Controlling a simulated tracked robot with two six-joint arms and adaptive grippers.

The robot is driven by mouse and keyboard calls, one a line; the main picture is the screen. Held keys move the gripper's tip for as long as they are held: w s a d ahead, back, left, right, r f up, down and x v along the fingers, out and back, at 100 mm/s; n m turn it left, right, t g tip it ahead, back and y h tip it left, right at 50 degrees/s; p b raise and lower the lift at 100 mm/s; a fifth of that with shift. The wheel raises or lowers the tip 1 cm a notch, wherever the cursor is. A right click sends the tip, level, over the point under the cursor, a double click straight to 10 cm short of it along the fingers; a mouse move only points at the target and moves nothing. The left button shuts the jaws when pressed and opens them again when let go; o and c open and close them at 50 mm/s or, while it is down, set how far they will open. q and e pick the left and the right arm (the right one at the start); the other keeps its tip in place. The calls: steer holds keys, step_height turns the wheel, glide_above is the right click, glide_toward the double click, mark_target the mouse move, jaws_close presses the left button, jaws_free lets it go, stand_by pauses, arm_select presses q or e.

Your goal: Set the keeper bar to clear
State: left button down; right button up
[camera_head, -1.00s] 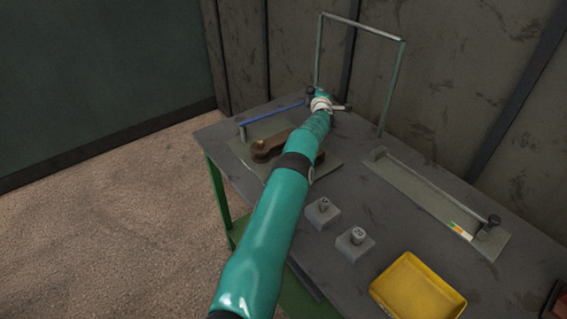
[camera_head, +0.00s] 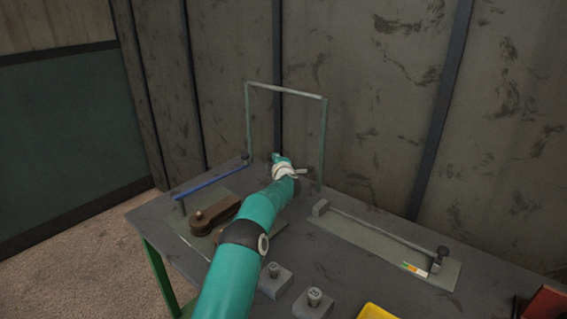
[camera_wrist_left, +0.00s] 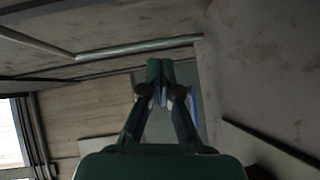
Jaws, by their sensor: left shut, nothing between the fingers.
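A blue bar (camera_head: 211,179) lies along the back of the left plate (camera_head: 190,231), with a dark knob at its right end. A thin grey bar (camera_head: 380,231) runs along the right plate (camera_head: 339,238) to a dark knob (camera_head: 442,252). A small coloured label (camera_head: 414,268) lies near that knob. I cannot tell which bar is the keeper bar. My left gripper (camera_head: 278,157) is to the right of the blue bar's knob, apart from it; its fingertips are hard to see there. In the left wrist view its fingers (camera_wrist_left: 162,75) are shut and empty. My right gripper is out of view.
A brown lever (camera_head: 220,217) sits on the left plate, partly behind my left arm. A tall frame (camera_head: 325,140) stands at the table's back. Two small marked blocks (camera_head: 314,304) and a yellow tray (camera_head: 376,312) are in front.

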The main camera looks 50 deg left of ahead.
arm_select(q)
steer(key=shift+w+d+r, duration=0.2)
steer(key=shift+w+d, duration=0.95)
steer(key=shift+d, duration=0.3)
